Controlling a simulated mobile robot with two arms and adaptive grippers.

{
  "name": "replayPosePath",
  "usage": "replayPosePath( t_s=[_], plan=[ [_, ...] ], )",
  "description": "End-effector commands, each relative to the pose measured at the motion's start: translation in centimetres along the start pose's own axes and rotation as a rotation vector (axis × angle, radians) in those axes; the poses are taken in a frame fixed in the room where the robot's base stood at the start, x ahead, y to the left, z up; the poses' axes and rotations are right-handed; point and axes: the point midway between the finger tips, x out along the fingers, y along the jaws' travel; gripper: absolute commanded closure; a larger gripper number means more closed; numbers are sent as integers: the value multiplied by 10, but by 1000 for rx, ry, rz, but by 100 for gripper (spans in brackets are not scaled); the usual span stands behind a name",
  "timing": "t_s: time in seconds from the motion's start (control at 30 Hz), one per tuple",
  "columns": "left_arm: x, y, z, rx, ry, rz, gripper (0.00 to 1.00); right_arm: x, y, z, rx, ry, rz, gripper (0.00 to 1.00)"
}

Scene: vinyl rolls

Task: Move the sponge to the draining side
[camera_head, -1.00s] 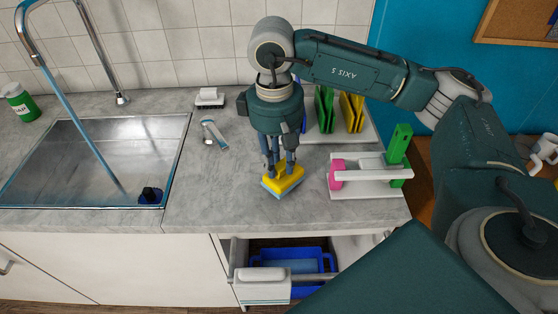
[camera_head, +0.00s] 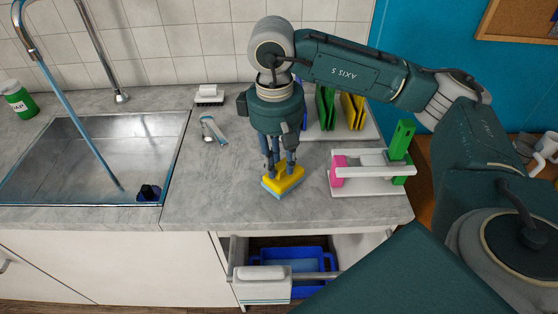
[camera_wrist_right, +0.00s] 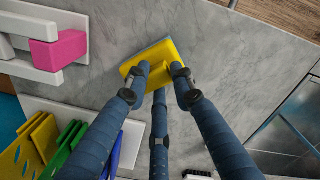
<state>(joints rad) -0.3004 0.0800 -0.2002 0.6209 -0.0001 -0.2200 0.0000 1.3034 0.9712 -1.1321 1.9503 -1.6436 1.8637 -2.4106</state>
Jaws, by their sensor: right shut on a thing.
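The sponge (camera_head: 283,183) is yellow with a blue underside and is over the middle of the grey counter (camera_head: 230,205), near its front edge. My right gripper (camera_head: 280,168) comes down from above and is shut on its raised yellow middle. In the right wrist view, the three fingers (camera_wrist_right: 160,80) close around the raised part of the sponge (camera_wrist_right: 135,68). I cannot tell whether its underside touches the counter. The metal sink (camera_head: 90,160) is at the left, with a dark blue object (camera_head: 149,192) in its near right corner. My left gripper is not in view.
A white rack (camera_head: 365,188) with pink and green blocks stands right of the sponge. Yellow and green boards (camera_head: 352,110) stand behind it. A small brush (camera_head: 209,95) and a blue-white tool (camera_head: 214,130) lie behind left. An open drawer (camera_head: 262,283) is below. The counter between sink and sponge is clear.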

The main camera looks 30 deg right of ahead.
Motion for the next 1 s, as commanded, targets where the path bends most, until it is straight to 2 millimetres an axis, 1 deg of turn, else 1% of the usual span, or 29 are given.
replayPosePath(
  t_s=[0.23, 0.5, 0.73, 0.77, 0.8, 0.87, 1.0],
  plan=[
    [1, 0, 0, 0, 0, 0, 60, 0, 0, 0, 0, 1, 0, 100],
    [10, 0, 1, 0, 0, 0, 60, 4, 0, 0, -3, 6, 0, 100],
    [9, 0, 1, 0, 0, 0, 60, 3, 0, 0, -4, 6, -1, 100],
    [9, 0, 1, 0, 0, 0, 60, 3, 0, 0, -4, 6, -1, 74],
    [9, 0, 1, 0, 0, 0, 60, 3, 0, 0, -3, 6, -1, 66],
    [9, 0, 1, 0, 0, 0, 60, 3, 0, 0, -3, 6, 0, 54],
    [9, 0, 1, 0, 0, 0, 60, 3, 0, 0, -3, 5, 0, 54]
  ],
)
